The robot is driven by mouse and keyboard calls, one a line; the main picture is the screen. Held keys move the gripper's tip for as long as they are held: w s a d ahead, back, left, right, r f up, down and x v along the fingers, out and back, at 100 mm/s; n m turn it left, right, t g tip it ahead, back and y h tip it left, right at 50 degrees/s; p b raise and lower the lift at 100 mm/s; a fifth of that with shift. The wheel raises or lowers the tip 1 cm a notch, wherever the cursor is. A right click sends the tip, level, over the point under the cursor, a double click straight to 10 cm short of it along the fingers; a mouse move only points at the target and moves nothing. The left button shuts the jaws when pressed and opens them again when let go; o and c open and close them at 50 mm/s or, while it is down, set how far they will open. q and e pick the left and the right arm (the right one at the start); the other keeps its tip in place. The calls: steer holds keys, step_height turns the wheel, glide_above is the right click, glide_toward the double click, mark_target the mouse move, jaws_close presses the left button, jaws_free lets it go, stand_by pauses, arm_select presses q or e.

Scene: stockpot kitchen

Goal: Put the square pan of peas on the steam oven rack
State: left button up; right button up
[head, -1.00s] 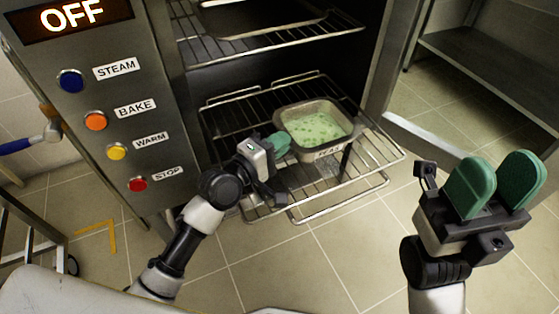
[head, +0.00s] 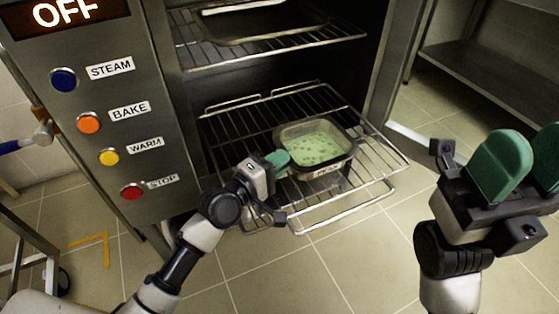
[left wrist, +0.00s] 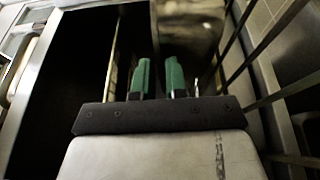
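The square metal pan of green peas (head: 340,161) is level on the pulled-out wire rack (head: 375,190) or very close above it; I cannot see its underside. A label is on its front side. My left gripper (head: 278,160) is at the pan's left edge, with its green fingers shut on the rim. In the left wrist view the two green fingers (left wrist: 158,78) stand a small gap apart with a grey metal surface beyond. My right gripper (head: 522,165) is open and empty at the right, away from the rack.
An upper rack (head: 270,45) holds a dark tray inside the oven. The control panel (head: 105,140) with several coloured buttons stands to the left and its display reads OFF. A metal shelf (head: 500,70) is at the right. Tiled floor lies clear in front.

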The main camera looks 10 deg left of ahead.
arm_select(q)
steer(key=shift+o, duration=1.3)
